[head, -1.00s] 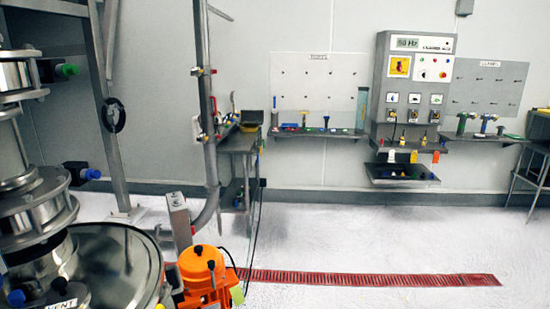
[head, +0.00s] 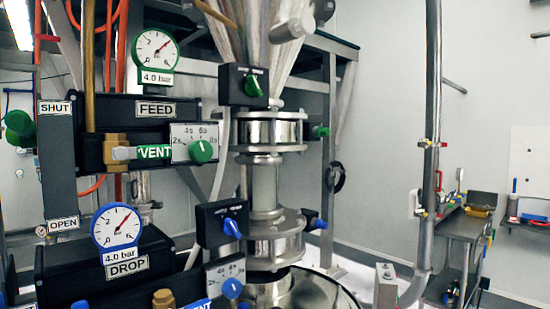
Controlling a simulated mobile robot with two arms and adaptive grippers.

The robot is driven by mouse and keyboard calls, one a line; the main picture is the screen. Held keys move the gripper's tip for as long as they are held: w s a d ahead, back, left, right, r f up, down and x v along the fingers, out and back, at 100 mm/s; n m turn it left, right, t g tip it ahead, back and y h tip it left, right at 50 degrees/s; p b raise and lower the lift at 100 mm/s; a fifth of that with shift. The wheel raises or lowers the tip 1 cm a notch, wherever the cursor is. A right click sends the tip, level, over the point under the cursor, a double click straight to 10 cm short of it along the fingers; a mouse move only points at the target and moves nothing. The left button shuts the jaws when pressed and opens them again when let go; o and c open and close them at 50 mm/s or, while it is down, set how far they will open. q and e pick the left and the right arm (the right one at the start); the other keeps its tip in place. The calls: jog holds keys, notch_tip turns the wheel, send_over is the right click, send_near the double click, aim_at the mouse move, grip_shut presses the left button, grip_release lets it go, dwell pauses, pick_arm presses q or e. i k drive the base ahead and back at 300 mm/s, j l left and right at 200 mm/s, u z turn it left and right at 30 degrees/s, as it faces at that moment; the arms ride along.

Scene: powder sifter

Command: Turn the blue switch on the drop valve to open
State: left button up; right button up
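The lower black valve box carries the DROP label (head: 127,268) and a blue-rimmed gauge (head: 116,227) marked 4.0 bar. To its right, a small black switch box (head: 209,222) bears a blue switch (head: 231,228), its handle tilted down to the right. The print above it is too small to read. A blue knob (head: 231,289) sits on a dial plate below. Another blue knob (head: 320,223) sits right of the lower steel valve (head: 274,243). SHUT (head: 55,107) and OPEN (head: 62,224) labels are on a grey upright at left. Neither gripper is in view.
Above is the FEED box (head: 155,109) with a green gauge (head: 155,49), a green switch (head: 254,86) and a green dial knob (head: 201,151). A steel bowl (head: 335,290) lies below the valves. A vertical pipe (head: 432,140) and a side table (head: 463,226) stand at right.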

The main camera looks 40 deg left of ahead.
aim_at(229, 227)
jog(key=u, duration=1.85)
jog(key=k, duration=0.05)
